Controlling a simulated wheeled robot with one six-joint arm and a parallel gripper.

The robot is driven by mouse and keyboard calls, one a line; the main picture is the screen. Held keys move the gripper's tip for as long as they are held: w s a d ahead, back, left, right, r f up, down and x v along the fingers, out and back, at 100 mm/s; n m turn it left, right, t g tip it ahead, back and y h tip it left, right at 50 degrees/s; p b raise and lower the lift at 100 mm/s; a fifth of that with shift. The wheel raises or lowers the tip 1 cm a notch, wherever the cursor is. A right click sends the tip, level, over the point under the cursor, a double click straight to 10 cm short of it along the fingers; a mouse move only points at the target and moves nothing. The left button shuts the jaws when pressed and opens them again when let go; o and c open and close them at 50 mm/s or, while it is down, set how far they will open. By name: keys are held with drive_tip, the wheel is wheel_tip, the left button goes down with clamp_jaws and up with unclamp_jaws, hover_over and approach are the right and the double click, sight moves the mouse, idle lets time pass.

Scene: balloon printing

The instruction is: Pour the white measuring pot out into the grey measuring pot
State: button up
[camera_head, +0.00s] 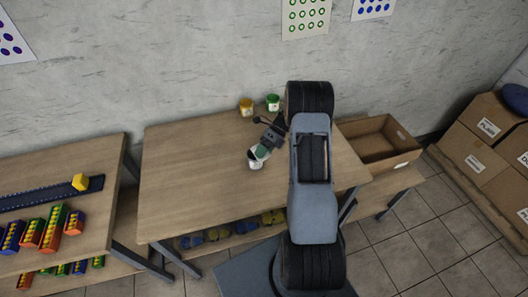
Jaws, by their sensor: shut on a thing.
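My gripper (265,146) is above the middle of the table, reaching down and to the left from my arm. It is shut on a small whitish pot (255,163), most likely the white measuring pot, at its lower left end. A green patch shows between the jaws and the pot. The pot looks tilted; its contents cannot be made out. I cannot make out a grey measuring pot; it may be hidden behind the gripper or my arm.
A yellow jar (246,106) and a green jar (273,102) stand at the table's (190,175) back edge. An open cardboard box (388,157) is at right. A left table (95,150) holds coloured blocks (50,227). The main table's left half is clear.

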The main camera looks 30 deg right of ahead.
drive_tip(key=shift+w+f+m+g, duration=0.2)
drive_tip(key=shift+m+g, duration=0.2)
drive_tip(key=shift+g, duration=0.3)
drive_tip(key=shift+w+f+m+g, duration=0.1)
drive_tip(key=shift+w+m+g, duration=0.1)
drive_tip(key=shift+m+g, duration=0.35)
idle(1.7)
drive_tip(key=shift+w+a+r+m+g, duration=0.1)
drive_tip(key=shift+w+r+m+g, duration=0.2)
drive_tip(key=shift+g, duration=0.4)
drive_tip(key=shift+w+r+m+g, duration=0.15)
drive_tip(key=shift+r+m+g, duration=0.1)
drive_tip(key=shift+g, duration=0.4)
idle(1.9)
drive_tip(key=shift+w+r+m+g+b, duration=0.15)
drive_tip(key=shift+w+m+g+b, duration=0.15)
drive_tip(key=shift+g+b, duration=0.3)
idle(1.2)
